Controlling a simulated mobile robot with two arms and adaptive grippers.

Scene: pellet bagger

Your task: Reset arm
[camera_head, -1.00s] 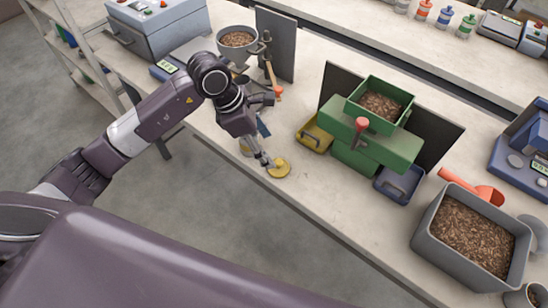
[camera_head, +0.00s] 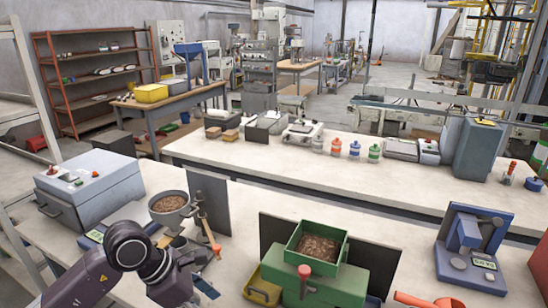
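My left arm (camera_head: 150,262) comes in at the bottom left and reaches over the front table. My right arm and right gripper are not in view.
The front table (camera_head: 120,250) carries a grey box machine (camera_head: 90,188), a green pellet hopper (camera_head: 317,245), a yellow bin (camera_head: 262,287) and a blue scale (camera_head: 470,245). Dark upright panels (camera_head: 208,200) stand beside the hoppers. A second bench (camera_head: 300,165) lies behind.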

